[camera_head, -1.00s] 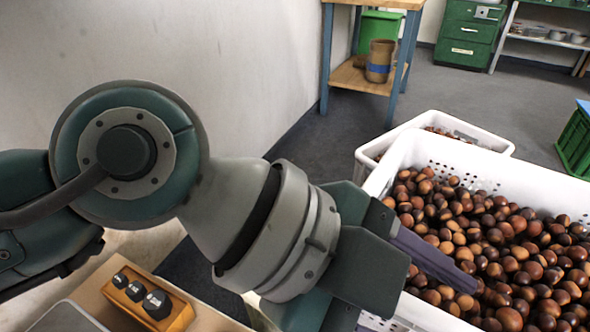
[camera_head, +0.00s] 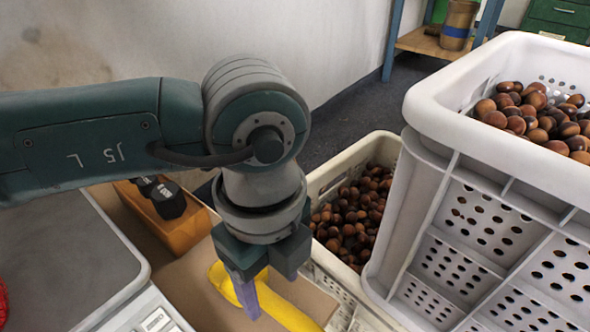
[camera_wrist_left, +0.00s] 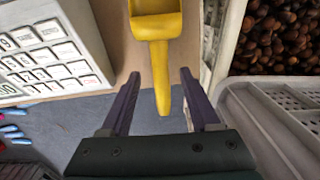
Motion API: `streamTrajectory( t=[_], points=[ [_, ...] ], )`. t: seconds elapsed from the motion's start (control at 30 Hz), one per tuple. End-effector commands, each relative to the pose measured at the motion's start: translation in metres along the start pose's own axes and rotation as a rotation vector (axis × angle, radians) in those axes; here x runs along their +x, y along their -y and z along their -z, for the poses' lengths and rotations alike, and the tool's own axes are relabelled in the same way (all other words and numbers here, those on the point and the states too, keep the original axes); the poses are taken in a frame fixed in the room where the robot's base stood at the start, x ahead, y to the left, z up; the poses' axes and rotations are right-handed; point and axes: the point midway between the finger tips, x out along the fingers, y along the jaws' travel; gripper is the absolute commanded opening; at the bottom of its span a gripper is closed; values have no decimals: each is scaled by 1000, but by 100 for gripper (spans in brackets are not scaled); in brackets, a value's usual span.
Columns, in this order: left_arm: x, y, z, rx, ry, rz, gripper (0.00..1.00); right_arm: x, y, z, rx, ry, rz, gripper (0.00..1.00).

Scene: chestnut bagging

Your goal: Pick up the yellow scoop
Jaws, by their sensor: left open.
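The yellow scoop (camera_head: 283,309) lies on a light brown surface below my left gripper in the head view. In the left wrist view the scoop's handle (camera_wrist_left: 159,75) points toward my left gripper (camera_wrist_left: 157,100), and its end reaches between the two fingers. My left gripper (camera_head: 247,295) is open, with fingers apart on either side of the handle and no visible contact. The arm hides part of the scoop in the head view. My right gripper is not in view.
A scale with a keypad (camera_wrist_left: 40,55) stands left of the scoop. An orange block with weights (camera_head: 185,225) is behind it. A low crate of chestnuts (camera_head: 325,180) and a tall white crate (camera_head: 440,230) with chestnuts stand to the right, close by.

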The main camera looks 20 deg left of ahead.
Motion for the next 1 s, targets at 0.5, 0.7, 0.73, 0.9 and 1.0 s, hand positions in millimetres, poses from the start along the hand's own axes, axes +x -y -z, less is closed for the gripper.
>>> streamTrajectory(
  t=[0.5,0.7,0.73,0.9,1.0],
  points=[
    [48,0,0,1,-2,1,62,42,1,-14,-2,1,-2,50],
    [48,0,0,2,-2,1,49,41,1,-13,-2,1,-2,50],
    [48,0,0,2,-2,1,46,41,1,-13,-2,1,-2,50],
    [48,0,0,2,-2,1,26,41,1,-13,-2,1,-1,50],
    [48,0,0,2,-2,1,15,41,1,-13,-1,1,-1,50]
  ],
)
